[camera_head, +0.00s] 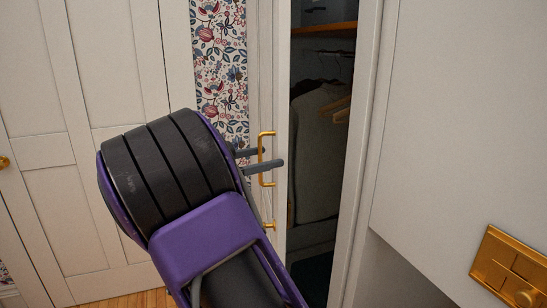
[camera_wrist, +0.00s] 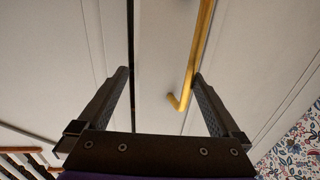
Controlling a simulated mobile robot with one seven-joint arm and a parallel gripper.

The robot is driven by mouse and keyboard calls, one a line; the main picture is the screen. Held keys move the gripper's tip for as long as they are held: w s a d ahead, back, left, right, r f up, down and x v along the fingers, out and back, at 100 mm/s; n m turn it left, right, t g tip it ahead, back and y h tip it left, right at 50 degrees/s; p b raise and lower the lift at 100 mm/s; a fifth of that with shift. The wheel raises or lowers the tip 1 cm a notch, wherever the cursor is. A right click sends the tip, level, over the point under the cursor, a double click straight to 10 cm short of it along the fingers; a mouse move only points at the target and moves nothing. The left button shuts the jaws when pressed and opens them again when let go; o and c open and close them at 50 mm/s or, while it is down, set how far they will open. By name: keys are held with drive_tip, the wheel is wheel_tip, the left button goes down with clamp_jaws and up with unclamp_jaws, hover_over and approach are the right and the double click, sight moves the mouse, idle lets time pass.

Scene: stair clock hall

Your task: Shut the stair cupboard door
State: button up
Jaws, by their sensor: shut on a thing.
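The stair cupboard door (camera_head: 282,60) is a pale panel standing open, with a dark gap to the right of its edge. A brass bar handle (camera_head: 261,160) is on it, with a small brass fitting (camera_head: 269,226) below. My gripper (camera_head: 268,158) is at the handle, its dark fingers on either side of the bar. In the wrist view the handle (camera_wrist: 201,45) runs beside the right finger of my gripper (camera_wrist: 161,74), and the fingers stand apart. The exact contact is hard to see.
Inside the cupboard (camera_head: 318,160) are a shelf (camera_head: 325,29), hangers and a pale garment (camera_head: 315,155). White panelled doors stand at left, beside floral wallpaper (camera_head: 220,65). A brass plate (camera_head: 515,265) is at lower right. The wrist view shows a wooden railing (camera_wrist: 25,155).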

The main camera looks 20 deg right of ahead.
drive_tip(key=shift+s+a+f, duration=0.15)
drive_tip(key=shift+s+f, duration=0.15)
drive_tip(key=shift+s, duration=0.1)
drive_tip(key=shift+w+r, duration=0.1)
drive_tip(key=shift+w, duration=0.15)
drive_tip(key=shift+s+r, duration=0.1)
drive_tip(key=shift+r, duration=0.05)
drive_tip(key=shift+a+b, duration=0.3)
drive_tip(key=shift+a, duration=1.3)
drive_tip(key=shift+a+r, duration=0.1)
drive_tip(key=shift+a, duration=0.3)
drive_tip(key=c, duration=0.5)
drive_tip(key=shift+o, duration=0.2)
drive_tip(key=a+p, duration=0.1)
drive_tip(key=a, duration=1.5)
drive_tip(key=shift+b, duration=0.4)
